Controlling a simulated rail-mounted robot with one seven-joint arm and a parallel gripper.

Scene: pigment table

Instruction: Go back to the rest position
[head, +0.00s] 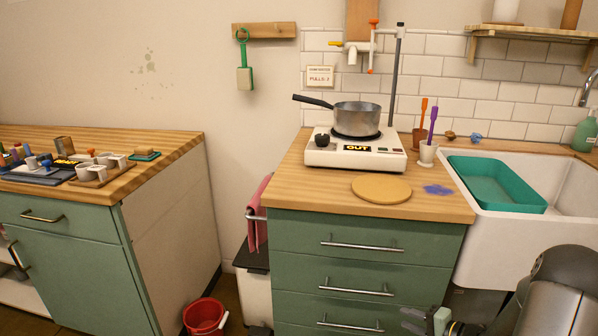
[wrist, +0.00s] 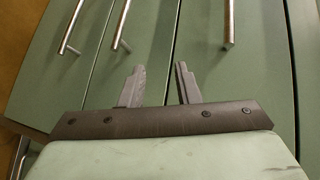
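My gripper (wrist: 159,88) shows in the wrist view with its two fingers apart and nothing between them. It faces the green drawer fronts (wrist: 150,50) and their metal handles (wrist: 228,25). In the head view my arm is at the lower right, in front of the drawer cabinet (head: 366,240) and the sink; the fingers cannot be made out clearly there.
A saucepan (head: 357,119) sits on the white hot plate (head: 330,155) on the wooden counter. A round board (head: 381,189) and a purple stain (head: 438,190) are in front. A teal basin (head: 495,184) is in the sink. A red bucket (head: 204,317) stands on the floor.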

